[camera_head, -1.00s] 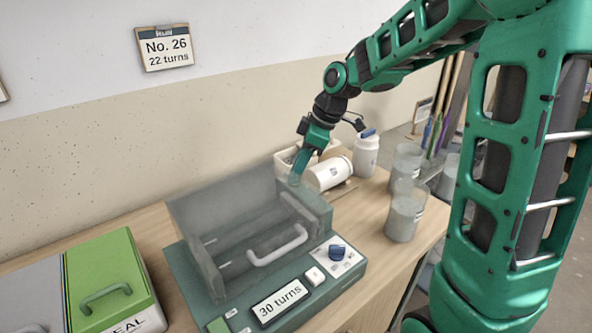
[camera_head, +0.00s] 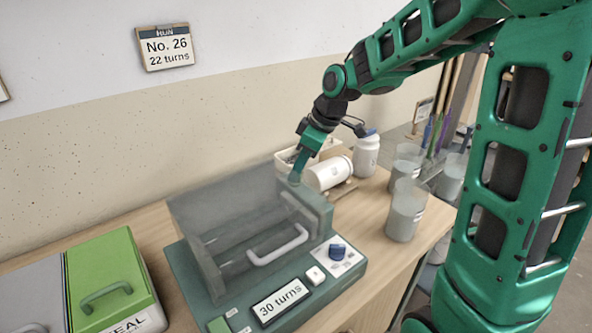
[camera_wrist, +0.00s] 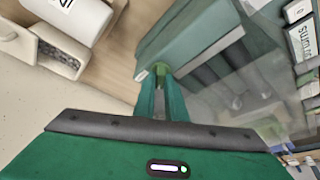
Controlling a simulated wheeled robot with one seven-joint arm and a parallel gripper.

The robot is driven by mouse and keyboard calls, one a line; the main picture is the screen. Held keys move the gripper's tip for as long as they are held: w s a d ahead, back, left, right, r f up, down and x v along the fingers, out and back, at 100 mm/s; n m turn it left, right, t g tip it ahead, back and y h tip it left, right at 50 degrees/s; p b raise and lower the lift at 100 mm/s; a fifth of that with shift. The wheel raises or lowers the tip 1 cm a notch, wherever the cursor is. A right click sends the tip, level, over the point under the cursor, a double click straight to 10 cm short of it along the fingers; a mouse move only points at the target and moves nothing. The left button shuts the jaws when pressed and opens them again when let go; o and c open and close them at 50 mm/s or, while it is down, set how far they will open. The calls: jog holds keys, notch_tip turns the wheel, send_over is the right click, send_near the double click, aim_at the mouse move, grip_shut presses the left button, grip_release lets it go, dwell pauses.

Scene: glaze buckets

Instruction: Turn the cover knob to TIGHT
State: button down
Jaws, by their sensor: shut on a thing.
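The machine (camera_head: 190,275) is a dark green base with a clear grey cover (camera_head: 215,210) and a pale handle (camera_head: 278,246). A green block (camera_head: 320,212) stands at its right side. My gripper (camera_head: 295,176) points down at the top of this block, near its back end. In the wrist view my gripper (camera_wrist: 159,82) is shut on a small green knob (camera_wrist: 161,68) on the block's top. The fingers hide most of the knob, and I cannot read its setting or any TIGHT mark.
A blue dial (camera_head: 337,252) and a "30 turns" display (camera_head: 281,301) are on the machine's front. A white jar (camera_head: 328,173) lies behind the block; another (camera_head: 367,155) stands beyond. Grey cups (camera_head: 403,215) stand at right, and a green-lidded box (camera_head: 105,275) at left.

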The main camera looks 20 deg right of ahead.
jog(key=m+t+h, duration=0.1)
jog(key=m, duration=0.4)
jog(key=shift+r, duration=0.1)
jog(key=shift+h, duration=0.3)
dwell(0.4)
jog(key=c, duration=2.1)
grip_release()
jog(key=shift+a, duration=0.15)
